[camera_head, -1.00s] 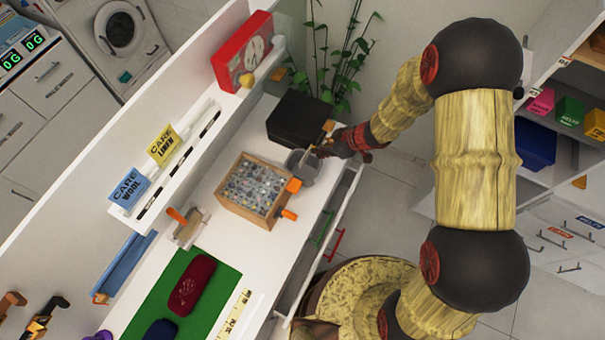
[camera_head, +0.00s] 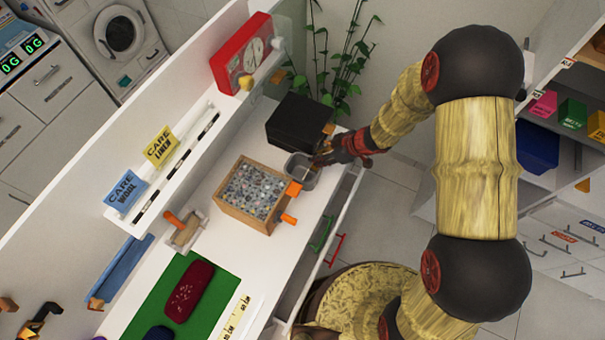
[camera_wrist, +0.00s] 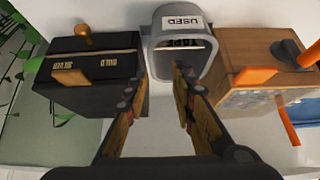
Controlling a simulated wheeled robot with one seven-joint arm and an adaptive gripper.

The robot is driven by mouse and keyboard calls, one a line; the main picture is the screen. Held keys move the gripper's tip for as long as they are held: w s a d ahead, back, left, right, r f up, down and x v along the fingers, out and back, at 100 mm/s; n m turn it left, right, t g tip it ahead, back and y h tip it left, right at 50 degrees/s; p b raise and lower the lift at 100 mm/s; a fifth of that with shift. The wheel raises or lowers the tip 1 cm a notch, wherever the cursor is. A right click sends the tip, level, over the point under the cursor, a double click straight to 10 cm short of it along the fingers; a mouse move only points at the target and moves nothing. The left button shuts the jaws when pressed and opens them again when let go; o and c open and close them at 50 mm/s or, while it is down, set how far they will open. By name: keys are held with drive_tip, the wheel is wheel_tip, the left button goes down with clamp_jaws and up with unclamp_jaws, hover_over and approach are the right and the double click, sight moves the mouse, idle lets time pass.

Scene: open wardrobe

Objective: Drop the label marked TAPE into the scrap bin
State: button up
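The scrap bin (camera_head: 296,171) is a small grey open container at the far end of the white counter; in the wrist view (camera_wrist: 160,68) its rim bears a tag reading USED. The label marked TAPE (camera_wrist: 181,43) is a small strip that shows in the bin's mouth in the wrist view, just beneath the USED tag. I cannot tell how deep it sits. My gripper (camera_head: 326,157) is at the bin's right side in the head view. In the wrist view its fingers (camera_wrist: 161,78) are spread apart, with nothing visible between them, and point at the bin.
A black box (camera_head: 299,122) stands close behind the bin. A wooden tray of small grey pieces (camera_head: 224,197) with orange handles stands on the near side.

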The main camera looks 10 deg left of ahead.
drive_tip(key=v, duration=1.2)
drive_tip(key=shift+a, duration=0.1)
